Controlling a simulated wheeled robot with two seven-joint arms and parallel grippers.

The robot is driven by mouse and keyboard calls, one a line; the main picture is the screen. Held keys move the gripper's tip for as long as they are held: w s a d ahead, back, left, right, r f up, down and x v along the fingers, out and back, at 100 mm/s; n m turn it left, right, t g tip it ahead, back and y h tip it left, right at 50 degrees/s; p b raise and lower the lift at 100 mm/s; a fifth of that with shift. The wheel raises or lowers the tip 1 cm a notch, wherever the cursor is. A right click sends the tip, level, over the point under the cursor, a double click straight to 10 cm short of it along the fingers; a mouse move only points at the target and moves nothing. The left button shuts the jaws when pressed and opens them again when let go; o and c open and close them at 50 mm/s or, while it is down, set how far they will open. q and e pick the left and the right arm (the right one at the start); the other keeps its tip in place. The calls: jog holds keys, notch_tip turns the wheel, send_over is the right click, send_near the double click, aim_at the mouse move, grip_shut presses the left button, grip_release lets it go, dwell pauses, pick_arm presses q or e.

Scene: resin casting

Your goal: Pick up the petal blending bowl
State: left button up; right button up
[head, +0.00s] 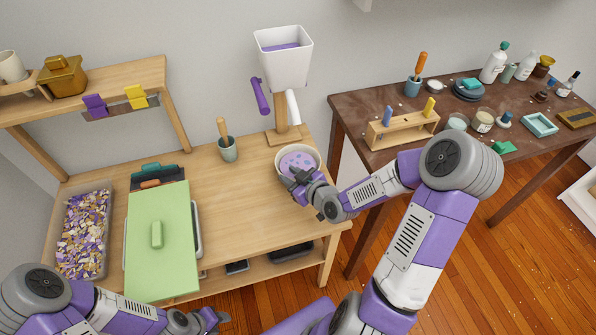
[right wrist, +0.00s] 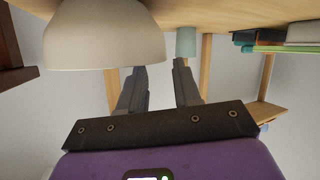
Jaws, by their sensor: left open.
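The petal blending bowl (head: 314,152) is a cream bowl with a purple, spotted filling. It stands upright on the wooden workbench, below the white hopper. My right gripper (head: 290,181) is at the bowl's front left rim and hides part of it. In the right wrist view, which looks upside down, the bowl (right wrist: 100,38) is at the upper left. The right gripper's fingers (right wrist: 160,72) are apart with nothing between them; one tip is close to the rim, and I cannot tell if it touches. My left gripper (head: 222,318) is open and empty at the bottom edge.
The hopper (head: 282,65) on its wooden stand rises behind the bowl. A grey-green pot (head: 228,150) with a wooden-handled tool stands to the left, beyond clear bench. A green board (head: 160,265) and a petal bin (head: 82,235) are further left. A dark table (head: 370,110) is right.

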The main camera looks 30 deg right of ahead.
aim_at(284, 174)
jog(key=x, duration=0.3)
jog(key=shift+w+f+b, duration=0.2)
jog(key=shift+b, duration=0.2)
jog(key=shift+c, duration=0.3)
grip_shut()
jog(key=shift+r, duration=0.1)
